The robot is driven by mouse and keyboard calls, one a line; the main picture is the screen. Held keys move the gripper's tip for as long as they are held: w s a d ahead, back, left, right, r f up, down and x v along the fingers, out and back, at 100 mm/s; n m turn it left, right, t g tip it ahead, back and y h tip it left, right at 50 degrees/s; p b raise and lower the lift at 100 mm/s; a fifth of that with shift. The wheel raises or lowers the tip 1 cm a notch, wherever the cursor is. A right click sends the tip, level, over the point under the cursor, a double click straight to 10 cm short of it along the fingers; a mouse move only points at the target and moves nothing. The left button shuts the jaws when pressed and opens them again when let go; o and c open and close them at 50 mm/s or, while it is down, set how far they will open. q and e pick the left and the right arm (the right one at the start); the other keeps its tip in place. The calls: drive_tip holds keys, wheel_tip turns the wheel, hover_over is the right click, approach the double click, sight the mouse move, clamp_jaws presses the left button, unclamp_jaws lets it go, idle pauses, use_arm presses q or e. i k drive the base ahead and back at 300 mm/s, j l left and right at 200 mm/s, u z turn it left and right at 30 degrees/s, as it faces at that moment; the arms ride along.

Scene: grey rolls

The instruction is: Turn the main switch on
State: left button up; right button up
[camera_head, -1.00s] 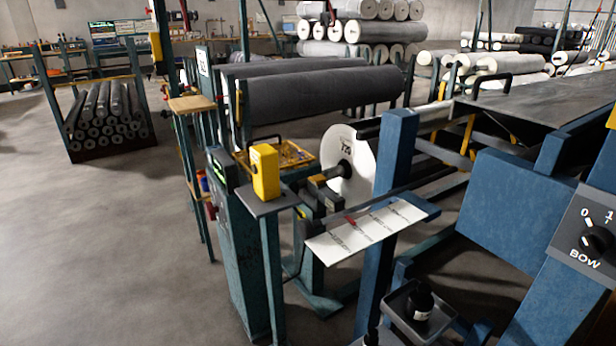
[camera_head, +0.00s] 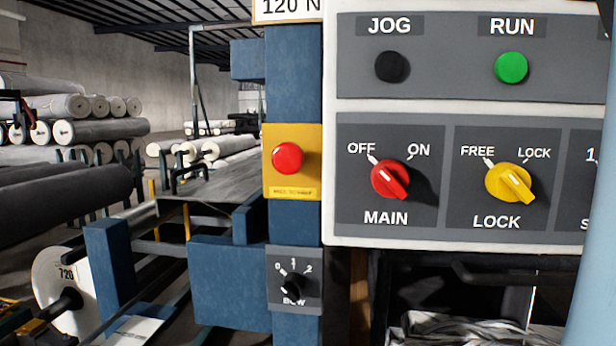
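The main switch (camera_head: 390,180) is a red rotary knob on a dark grey plate marked MAIN in the head view. It is right of the middle of the picture, on the white-framed control panel (camera_head: 331,150). OFF is printed at its upper left and ON at its upper right. The knob's bar slants from upper left to lower right, with its upper-left end in line with the OFF mark. Neither of my grippers is in view, and nothing touches the knob.
A yellow LOCK knob (camera_head: 510,183) is right of the main switch. Above are a black JOG button (camera_head: 392,67) and a green RUN button (camera_head: 511,67). A red button (camera_head: 287,157) on a yellow plate and a black BOW knob (camera_head: 294,285) are to the left.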

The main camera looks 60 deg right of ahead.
sight(390, 178)
drive_tip(key=l+z, duration=0.1)
drive_tip(key=z, duration=0.35)
drive_tip(key=l+z, duration=0.1)
drive_tip(key=z, duration=0.35)
drive_tip(key=k+l+z, duration=0.1)
drive_tip(key=z, duration=0.3)
drive_tip(key=l+z, duration=0.1)
drive_tip(key=z, duration=0.35)
drive_tip(key=l+z, duration=0.1)
drive_tip(key=z, duration=0.35)
